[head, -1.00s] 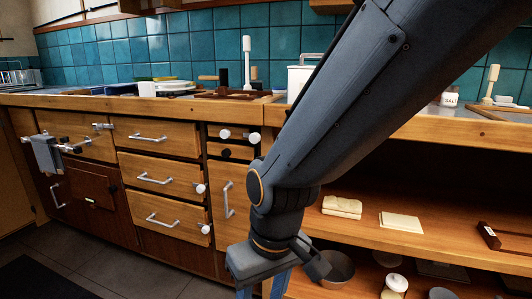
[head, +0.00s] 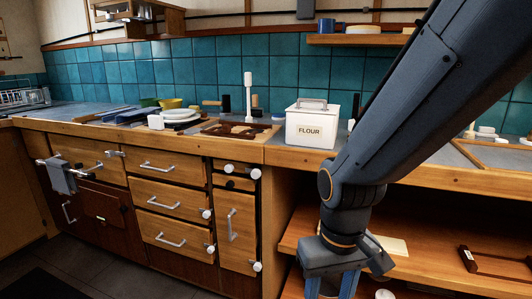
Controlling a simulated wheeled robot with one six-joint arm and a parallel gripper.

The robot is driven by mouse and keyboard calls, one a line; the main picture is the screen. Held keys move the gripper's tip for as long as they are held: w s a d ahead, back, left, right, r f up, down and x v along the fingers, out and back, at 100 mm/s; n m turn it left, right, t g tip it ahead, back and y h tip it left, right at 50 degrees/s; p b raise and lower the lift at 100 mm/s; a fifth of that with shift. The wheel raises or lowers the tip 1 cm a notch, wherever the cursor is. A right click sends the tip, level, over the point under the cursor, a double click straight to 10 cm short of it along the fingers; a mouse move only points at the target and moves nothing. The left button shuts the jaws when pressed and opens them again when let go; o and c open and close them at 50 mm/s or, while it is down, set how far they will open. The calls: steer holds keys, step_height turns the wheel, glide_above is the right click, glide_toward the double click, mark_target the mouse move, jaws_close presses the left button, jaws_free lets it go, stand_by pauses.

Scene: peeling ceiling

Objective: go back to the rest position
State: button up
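My gripper (head: 330,286) hangs at the lower middle of the head view, in front of the open shelves right of the drawers. It points down, and its blue fingers are cut off by the bottom edge of the picture. The two fingers show with a gap between them. The fingertips are out of view, so I cannot see whether anything is between them.
The wooden counter (head: 277,156) carries a white flour tin (head: 311,130), a stack of plates (head: 180,116) and a yellow bowl (head: 171,103). Drawers (head: 173,198) with protruding handles stand at left. An open shelf (head: 430,262) lies behind my gripper. The floor at lower left is clear.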

steer(key=s+d+r+m+p, duration=0.1)
steer(key=d+r+m+p, duration=0.1)
steer(key=d+r+p, duration=0.5)
step_height(320, 180, up, 2)
steer(key=shift+s+d+r+p, duration=0.1)
steer(key=shift+s+d+p, duration=0.25)
steer(key=shift+p, duration=0.85)
stand_by(0.7)
